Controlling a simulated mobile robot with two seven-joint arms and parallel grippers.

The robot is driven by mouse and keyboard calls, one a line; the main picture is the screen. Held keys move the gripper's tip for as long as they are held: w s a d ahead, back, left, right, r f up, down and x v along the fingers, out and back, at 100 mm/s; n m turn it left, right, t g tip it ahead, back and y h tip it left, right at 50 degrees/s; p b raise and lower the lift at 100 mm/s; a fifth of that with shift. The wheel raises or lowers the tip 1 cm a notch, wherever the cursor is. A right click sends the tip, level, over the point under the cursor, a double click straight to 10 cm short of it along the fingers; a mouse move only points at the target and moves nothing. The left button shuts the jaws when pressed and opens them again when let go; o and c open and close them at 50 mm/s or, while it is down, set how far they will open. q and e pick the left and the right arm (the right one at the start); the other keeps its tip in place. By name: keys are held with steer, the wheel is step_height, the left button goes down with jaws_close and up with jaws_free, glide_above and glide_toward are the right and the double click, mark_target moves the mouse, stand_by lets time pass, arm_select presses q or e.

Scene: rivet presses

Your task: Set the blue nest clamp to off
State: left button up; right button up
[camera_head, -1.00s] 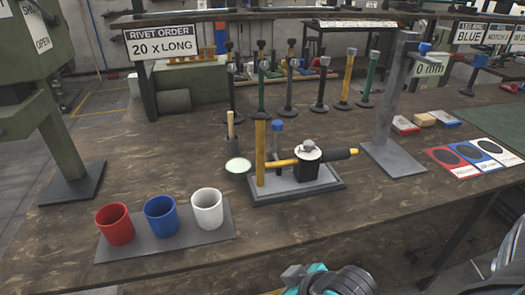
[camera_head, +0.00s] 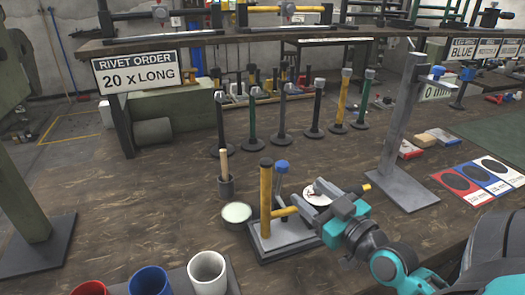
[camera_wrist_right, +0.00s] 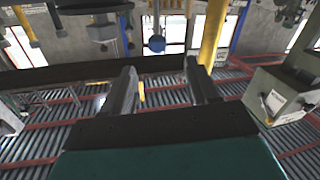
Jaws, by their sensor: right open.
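A press fixture stands on a grey base plate (camera_head: 262,243) on the brown bench. It has a yellow post (camera_head: 266,195), a yellow bar lying across and a short grey lever with a blue knob (camera_head: 282,167), standing nearly upright. I take this blue-knobbed lever for the blue nest clamp. My right gripper (camera_head: 330,200) is over the right part of the fixture, right of the blue knob and apart from it, hiding the black block. In the right wrist view, which is upside down, its open fingers (camera_wrist_right: 160,88) are empty; a blue ball (camera_wrist_right: 157,43) shows beyond them. My left gripper is out of view.
A tall grey stand (camera_head: 400,130) with a blue knob rises right of the fixture. A pale dish (camera_head: 236,212) and a cup with a wooden stick (camera_head: 225,187) are at its left. Red, blue and white cups (camera_head: 207,272) stand in front; several upright rivet tools stand behind.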

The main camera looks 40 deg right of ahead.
mark_target(278, 163)
steer(key=w, duration=0.3)
steer(key=w+d+p, duration=0.1)
steer(key=w, duration=0.7)
steer(key=shift+w+d+r+p, duration=0.2)
steer(key=shift+w+d+p, duration=0.05)
steer(key=shift+d+p, duration=0.1)
steer(key=shift+w, duration=0.9)
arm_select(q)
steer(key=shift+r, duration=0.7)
arm_select(e)
steer(key=shift+c, duration=0.2)
steer(key=c, duration=0.4)
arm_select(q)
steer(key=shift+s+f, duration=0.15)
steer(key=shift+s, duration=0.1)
arm_select(e)
jaws_close()
